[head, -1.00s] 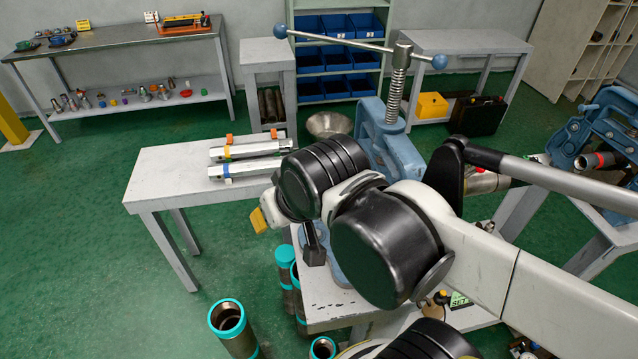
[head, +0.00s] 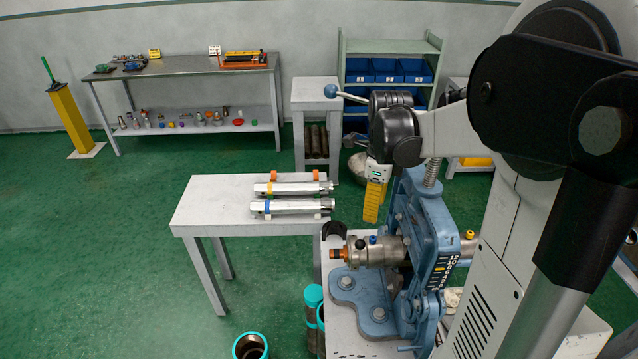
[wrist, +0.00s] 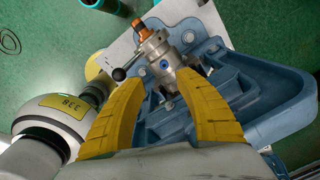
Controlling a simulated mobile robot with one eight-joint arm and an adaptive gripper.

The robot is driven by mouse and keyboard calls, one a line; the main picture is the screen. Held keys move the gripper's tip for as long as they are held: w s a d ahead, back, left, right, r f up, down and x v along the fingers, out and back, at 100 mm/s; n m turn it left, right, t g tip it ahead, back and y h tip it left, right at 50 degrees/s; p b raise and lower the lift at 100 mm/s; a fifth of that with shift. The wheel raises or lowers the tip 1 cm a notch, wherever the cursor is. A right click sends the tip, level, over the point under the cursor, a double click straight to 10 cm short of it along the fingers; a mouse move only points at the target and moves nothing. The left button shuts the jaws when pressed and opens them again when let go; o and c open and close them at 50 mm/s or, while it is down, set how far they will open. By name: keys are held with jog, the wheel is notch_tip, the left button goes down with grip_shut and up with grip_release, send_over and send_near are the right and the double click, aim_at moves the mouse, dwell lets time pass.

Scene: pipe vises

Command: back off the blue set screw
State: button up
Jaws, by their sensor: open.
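A metal fitting (head: 384,251) with an orange-brown tip is held in the blue pipe vise (head: 428,225). The blue set screw (head: 372,240) stands on top of the fitting; the wrist view shows its blue head (wrist: 164,64) on the fitting's side facing the camera. A lever with a black ball (wrist: 118,74) sits beside it. My gripper (head: 373,215) hangs above the fitting, yellow fingers pointing down. In the wrist view my gripper (wrist: 162,80) is open and empty, with the blue screw between and just beyond the fingertips. It appears not to touch the screw.
The blue vise body fills the right of the wrist view, close to the right finger. A grey table (head: 200,205) with two hexagonal bars stands to the left. Teal-ended pipes (head: 251,346) stand on the floor below. A yellow knob (head: 469,235) is on the vise's far side.

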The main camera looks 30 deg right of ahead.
aim_at(373, 237)
jog(key=shift+m, duration=0.9)
jog(key=f+b, duration=0.1)
jog(key=f, duration=0.3)
jog(key=d+f+b, duration=0.1)
jog(key=f, duration=0.2)
jog(key=f+b, duration=0.1)
jog(key=f, duration=0.3)
jog(key=shift+d+f, duration=0.2)
jog(key=shift+f, duration=0.1)
grip_shut()
